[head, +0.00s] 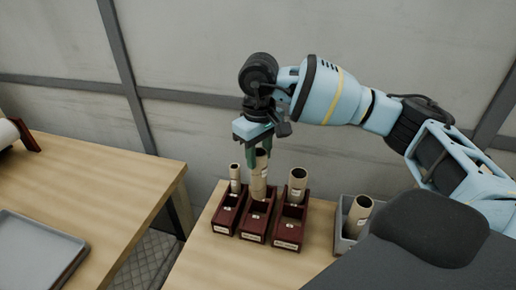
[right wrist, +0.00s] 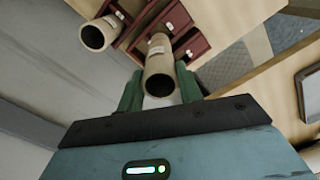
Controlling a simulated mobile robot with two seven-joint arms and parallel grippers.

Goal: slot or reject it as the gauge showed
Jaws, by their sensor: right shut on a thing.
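My right gripper (head: 261,154) is shut on a cardboard roll (head: 258,181) with a pale label, held upright over the middle dark red box (head: 256,223). In the right wrist view the same roll (right wrist: 159,66) stands between the green fingers. Its lower end meets the back of the middle box; I cannot tell how deep it sits. The left red box (head: 226,217) holds a thin roll (head: 235,176). The right red box (head: 290,232) holds a wide roll (head: 297,184), also seen in the right wrist view (right wrist: 96,36). My left gripper is not in view.
A grey bin (head: 342,244) with a tilted roll (head: 359,213) stands right of the boxes. A second table on the left bears a grey tray (head: 38,252) and a dark red stand (head: 27,137) with a white roll (head: 7,134). A gap parts the tables. The wall is close behind.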

